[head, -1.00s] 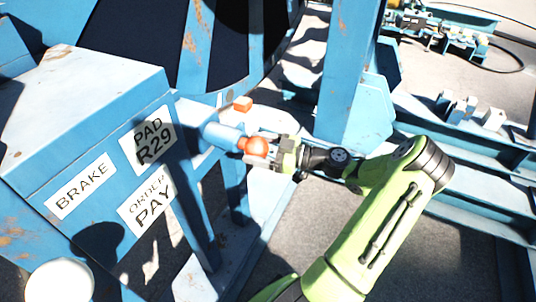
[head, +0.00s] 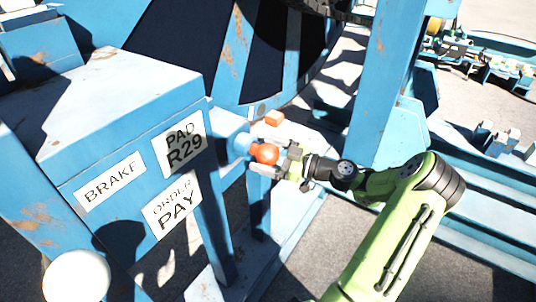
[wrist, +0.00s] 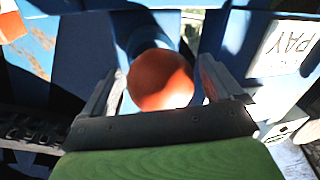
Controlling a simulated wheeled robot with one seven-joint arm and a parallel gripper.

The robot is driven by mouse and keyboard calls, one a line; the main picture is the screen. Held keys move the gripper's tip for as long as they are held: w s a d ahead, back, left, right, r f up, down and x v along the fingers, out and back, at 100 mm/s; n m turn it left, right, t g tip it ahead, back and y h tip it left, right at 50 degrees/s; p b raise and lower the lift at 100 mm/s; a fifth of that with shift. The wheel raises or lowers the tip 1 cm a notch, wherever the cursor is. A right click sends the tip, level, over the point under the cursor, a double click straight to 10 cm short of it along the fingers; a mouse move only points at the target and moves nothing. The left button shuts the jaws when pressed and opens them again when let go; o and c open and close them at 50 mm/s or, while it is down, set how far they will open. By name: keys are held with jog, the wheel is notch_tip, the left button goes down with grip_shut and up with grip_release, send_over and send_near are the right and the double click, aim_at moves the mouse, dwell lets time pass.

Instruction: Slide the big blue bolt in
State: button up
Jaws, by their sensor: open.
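The big blue bolt (head: 242,145) sticks out beside the blue brake box, with a round orange knob (head: 266,154) on its near end. My gripper (head: 272,161) is at the knob, coming from the right in the head view. In the wrist view the orange knob (wrist: 160,80) sits between the two fingers of my open gripper (wrist: 160,92), and the blue shaft (wrist: 150,38) runs away behind it. A narrow gap seems to show beside the knob; whether a finger touches it I cannot tell. The far end of the bolt is hidden.
The blue box (head: 120,110) with BRAKE, PAD R29 and ORDER PAY labels stands left of the bolt. A small orange block (head: 274,118) lies just behind it. A blue upright post (head: 385,80) rises behind my arm. A white ball (head: 76,276) is at bottom left.

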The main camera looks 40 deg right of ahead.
jog(key=p+v, duration=0.2)
jog(key=v, duration=1.3)
jog(key=shift+s+d+p, duration=0.2)
jog(key=shift+s+p, duration=0.1)
